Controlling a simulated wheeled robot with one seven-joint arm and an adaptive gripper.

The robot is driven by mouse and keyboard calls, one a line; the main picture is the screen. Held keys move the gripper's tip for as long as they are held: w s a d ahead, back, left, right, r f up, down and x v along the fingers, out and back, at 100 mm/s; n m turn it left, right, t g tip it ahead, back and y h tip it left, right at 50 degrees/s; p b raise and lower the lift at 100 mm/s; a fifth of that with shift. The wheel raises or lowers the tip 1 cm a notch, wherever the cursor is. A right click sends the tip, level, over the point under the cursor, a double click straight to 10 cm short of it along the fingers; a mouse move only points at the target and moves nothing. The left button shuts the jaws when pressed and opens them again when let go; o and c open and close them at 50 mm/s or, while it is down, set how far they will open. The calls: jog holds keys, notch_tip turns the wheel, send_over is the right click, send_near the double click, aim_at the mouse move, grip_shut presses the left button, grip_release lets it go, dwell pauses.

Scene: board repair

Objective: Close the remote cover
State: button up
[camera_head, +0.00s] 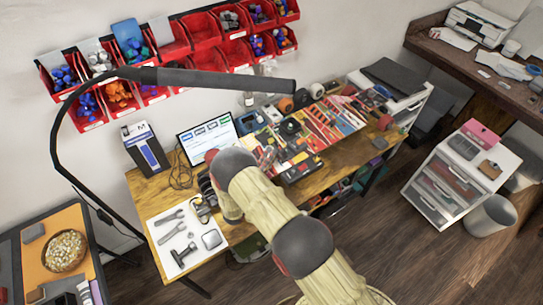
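I cannot make out a remote or its cover for sure in the head view. A small dark case (301,168) lies at the front edge of the wooden workbench (240,222), just right of my arm, but I cannot tell what it is. My arm rises from the bottom of the picture and reaches over the middle of the bench. A small greyish shape (266,157) beyond its upper joint may be my gripper. It is too small and partly hidden, so its fingers and anything between them cannot be made out.
A lit screen (208,137) stands at the back of the bench. Tools lie on a white mat (182,236) at its left end. Many hand tools crowd the right half (330,120). A black lamp arm (225,81) crosses above. Red bins (205,34) hang on the wall.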

jog(key=shift+w+d+r, duration=0.1)
jog(key=shift+w+d, duration=0.1)
jog(key=shift+w, duration=0.15)
grip_shut()
dwell(0.5)
